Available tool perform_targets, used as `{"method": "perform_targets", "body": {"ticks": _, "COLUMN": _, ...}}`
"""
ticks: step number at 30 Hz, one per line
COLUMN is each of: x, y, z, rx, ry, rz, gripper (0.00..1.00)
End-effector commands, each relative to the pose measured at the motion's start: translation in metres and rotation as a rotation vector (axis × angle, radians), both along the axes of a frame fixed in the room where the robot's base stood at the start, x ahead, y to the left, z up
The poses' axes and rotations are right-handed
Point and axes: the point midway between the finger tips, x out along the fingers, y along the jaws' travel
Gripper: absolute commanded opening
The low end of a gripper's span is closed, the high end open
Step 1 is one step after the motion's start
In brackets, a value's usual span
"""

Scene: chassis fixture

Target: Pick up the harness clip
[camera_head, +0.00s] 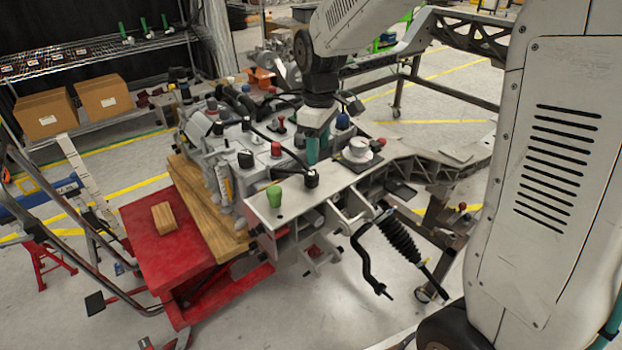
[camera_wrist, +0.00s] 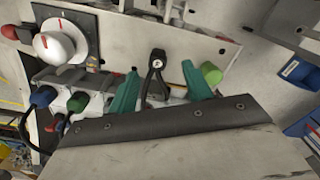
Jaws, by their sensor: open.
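A small black part with a looped top, which looks like the harness clip (camera_wrist: 156,72), stands on the pale metal fixture plate. It also shows in the head view (camera_head: 311,180). My gripper (camera_head: 313,160) points down just above and behind it in the head view. In the wrist view the green fingers of my gripper (camera_wrist: 162,90) are spread wide, with the clip between them in the picture. No contact shows, and the remaining height gap is hard to judge. The clip's lower part is partly hidden by the gripper's dark edge.
A green knob (camera_head: 274,196) stands on the plate to the left of the clip. A white dial (camera_head: 358,151) stands to the right. Hoses and capped fittings crowd the chassis behind. A red table (camera_head: 150,235) holding a wooden block (camera_head: 163,218) is at the left.

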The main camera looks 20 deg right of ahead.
Motion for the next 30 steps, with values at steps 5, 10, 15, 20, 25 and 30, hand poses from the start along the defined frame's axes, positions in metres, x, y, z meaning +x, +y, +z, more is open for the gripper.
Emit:
{"method": "perform_targets", "body": {"ticks": 5, "x": 0.02, "y": 0.004, "z": -0.02, "rx": 0.0, "ry": 0.01, "rz": 0.06, "gripper": 0.5}}
{"method": "perform_targets", "body": {"ticks": 10, "x": 0.022, "y": 0.005, "z": -0.039, "rx": 0.0, "ry": 0.011, "rz": 0.069, "gripper": 0.5}}
{"method": "perform_targets", "body": {"ticks": 15, "x": 0.021, "y": 0.006, "z": -0.058, "rx": 0.0, "ry": 0.011, "rz": 0.068, "gripper": 0.5}}
{"method": "perform_targets", "body": {"ticks": 20, "x": 0.021, "y": 0.008, "z": -0.084, "rx": -0.001, "ry": 0.012, "rz": 0.067, "gripper": 0.5}}
{"method": "perform_targets", "body": {"ticks": 25, "x": 0.021, "y": 0.007, "z": -0.097, "rx": 0.0, "ry": 0.01, "rz": 0.066, "gripper": 0.5}}
{"method": "perform_targets", "body": {"ticks": 30, "x": 0.021, "y": 0.007, "z": -0.098, "rx": 0.0, "ry": 0.008, "rz": 0.066, "gripper": 0.5}}
